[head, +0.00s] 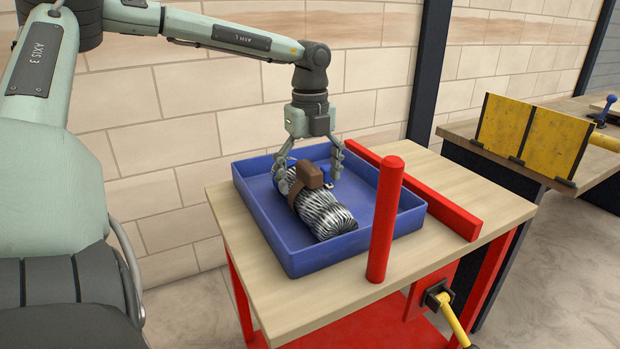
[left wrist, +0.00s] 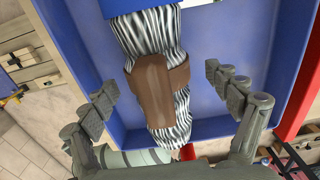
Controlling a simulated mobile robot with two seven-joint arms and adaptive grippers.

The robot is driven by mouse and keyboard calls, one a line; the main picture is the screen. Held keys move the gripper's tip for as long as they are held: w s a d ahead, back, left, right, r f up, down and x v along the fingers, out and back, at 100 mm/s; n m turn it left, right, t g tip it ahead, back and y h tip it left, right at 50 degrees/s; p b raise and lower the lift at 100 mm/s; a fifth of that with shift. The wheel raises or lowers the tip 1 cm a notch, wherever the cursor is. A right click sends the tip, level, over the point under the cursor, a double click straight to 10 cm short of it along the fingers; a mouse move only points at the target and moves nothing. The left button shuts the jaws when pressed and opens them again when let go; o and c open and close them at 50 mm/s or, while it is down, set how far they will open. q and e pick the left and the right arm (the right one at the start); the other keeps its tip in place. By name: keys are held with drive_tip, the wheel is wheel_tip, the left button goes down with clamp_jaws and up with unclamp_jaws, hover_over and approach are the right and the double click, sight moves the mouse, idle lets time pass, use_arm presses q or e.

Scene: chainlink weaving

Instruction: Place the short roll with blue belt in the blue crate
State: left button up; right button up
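The blue crate (head: 300,262) stands on the wooden table top, and its wall also shows in the left wrist view (left wrist: 262,50). A striped silver chainlink roll (head: 322,212) with a brown belt (head: 311,174) lies inside it. My right gripper is out of view.
A red post (head: 385,220) stands at the crate's front right. A red rail (head: 430,200) runs along the table's right side. The wooden table (head: 490,205) has bare room at its right. Yellow plates (head: 530,135) stand on another table at the right.

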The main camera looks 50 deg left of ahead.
use_arm(q)
drive_tip(key=shift+r, duration=0.15)
drive_tip(key=shift+r+p, duration=0.6)
drive_tip(key=shift+p, duration=0.35)
wheel_tip(320, 180, up, 12)
drive_tip(key=b, duration=0.1)
drive_tip(key=shift+f, duration=0.15)
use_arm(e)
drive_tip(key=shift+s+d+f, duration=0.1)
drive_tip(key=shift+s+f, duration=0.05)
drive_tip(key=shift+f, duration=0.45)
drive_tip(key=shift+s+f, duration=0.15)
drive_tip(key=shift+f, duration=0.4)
use_arm(q)
drive_tip(key=shift+f, duration=0.1)
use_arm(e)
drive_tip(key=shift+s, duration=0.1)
